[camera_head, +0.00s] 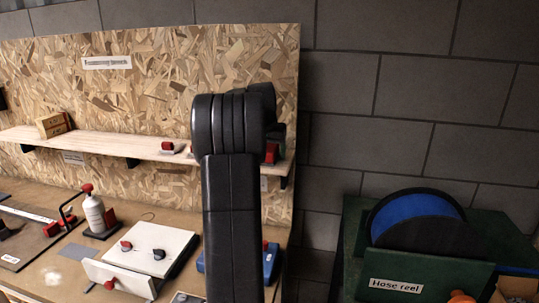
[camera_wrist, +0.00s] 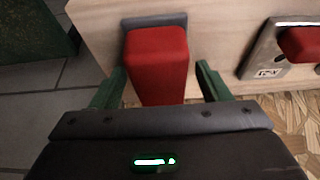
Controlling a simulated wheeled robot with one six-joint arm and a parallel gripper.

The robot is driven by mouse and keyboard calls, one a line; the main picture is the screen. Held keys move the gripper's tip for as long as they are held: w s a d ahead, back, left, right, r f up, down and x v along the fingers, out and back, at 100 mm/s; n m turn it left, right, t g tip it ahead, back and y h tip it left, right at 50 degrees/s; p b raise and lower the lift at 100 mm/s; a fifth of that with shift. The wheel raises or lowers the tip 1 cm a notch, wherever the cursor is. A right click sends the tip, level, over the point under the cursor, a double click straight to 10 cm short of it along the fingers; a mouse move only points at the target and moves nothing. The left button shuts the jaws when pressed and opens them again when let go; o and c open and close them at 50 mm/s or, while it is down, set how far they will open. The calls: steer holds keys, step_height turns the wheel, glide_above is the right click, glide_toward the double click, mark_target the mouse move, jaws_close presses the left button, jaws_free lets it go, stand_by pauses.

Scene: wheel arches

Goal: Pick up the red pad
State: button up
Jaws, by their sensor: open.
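The red pad (camera_wrist: 157,58) is a red block with a dark grey backing plate against the pale wood of the shelf. In the wrist view it stands between the two green fingers of my gripper (camera_wrist: 160,80), which is open. There is a gap beside the pad on each side, and the fingers are not closed on it. In the head view a small part of the red pad (camera_head: 271,153) shows at the right end of the shelf. My arm hides the rest of it and my gripper there.
A metal plate with a red block (camera_wrist: 298,44) is beside the pad on the shelf (camera_head: 105,142). A cardboard box (camera_head: 54,125) stands farther left. Below is a bench with a white bottle (camera_head: 94,214) and a white panel (camera_head: 150,247). A green hose reel (camera_head: 425,262) stands right.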

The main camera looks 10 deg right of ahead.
mark_target(270, 147)
steer(key=shift+c, duration=0.4)
steer(key=c, duration=0.9)
steer(key=shift+r, duration=0.1)
steer(key=shift+r, duration=5.2)
steer(key=o, duration=0.3)
steer(key=shift+c, duration=0.9)
